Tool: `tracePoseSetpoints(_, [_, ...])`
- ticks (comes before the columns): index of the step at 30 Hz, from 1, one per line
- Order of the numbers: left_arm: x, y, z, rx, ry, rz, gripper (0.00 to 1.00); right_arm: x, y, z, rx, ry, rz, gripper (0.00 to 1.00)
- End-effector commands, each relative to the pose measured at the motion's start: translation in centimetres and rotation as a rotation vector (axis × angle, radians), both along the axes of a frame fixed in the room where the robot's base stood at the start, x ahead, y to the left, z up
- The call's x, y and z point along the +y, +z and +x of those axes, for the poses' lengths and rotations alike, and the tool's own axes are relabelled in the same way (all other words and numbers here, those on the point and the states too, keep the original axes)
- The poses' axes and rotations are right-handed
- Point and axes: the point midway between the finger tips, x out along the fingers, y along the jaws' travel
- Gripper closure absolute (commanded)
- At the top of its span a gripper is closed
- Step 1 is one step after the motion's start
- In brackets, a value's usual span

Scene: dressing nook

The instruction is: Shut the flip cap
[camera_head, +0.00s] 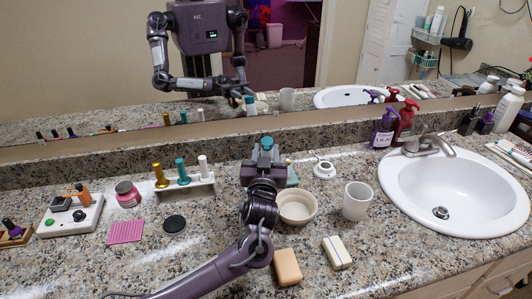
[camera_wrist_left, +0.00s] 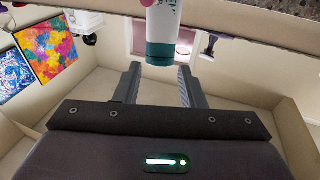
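A white bottle (camera_wrist_left: 168,18) with a teal cap (camera_wrist_left: 161,55) shows in the left wrist view, which appears upside down. The cap lies between the tips of my left gripper (camera_wrist_left: 159,68), with a gap to each finger. In the head view my left gripper (camera_head: 264,152) reaches toward the mirror at the back of the counter and hides most of the bottle. Teal shows at the cap (camera_head: 267,143) just beyond the gripper. I cannot tell how far the flip lid stands open. My right gripper cannot be made out.
A cream bowl (camera_head: 297,208) and white cup (camera_head: 356,202) stand right of my arm. A rack (camera_head: 188,190) with several small bottles stands left. Two soap bars (camera_head: 287,267) (camera_head: 337,253) lie in front. The sink (camera_head: 455,190) is far right. The mirror (camera_head: 90,60) closes the back.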

Motion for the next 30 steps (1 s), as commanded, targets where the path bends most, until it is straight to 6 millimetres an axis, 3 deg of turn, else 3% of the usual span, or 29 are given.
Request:
tracePoseSetpoints(7, [-0.1,-0.2,-0.8,0.001,-0.001,-0.002,0.64,0.0,0.0,0.0,0.001,0.0,0.0,0.64])
tracePoseSetpoints(19, [-0.2,-1.0,-6.9,0.002,-0.001,-0.002,0.64,0.0,0.0,0.3,-0.001,0.0,0.0,0.64])
tracePoseSetpoints(30, [-0.2,-1.0,-7.8,0.0,0.0,0.0,0.64,0.2,0.3,0.8,-0.011,-0.001,0.002,0.64])
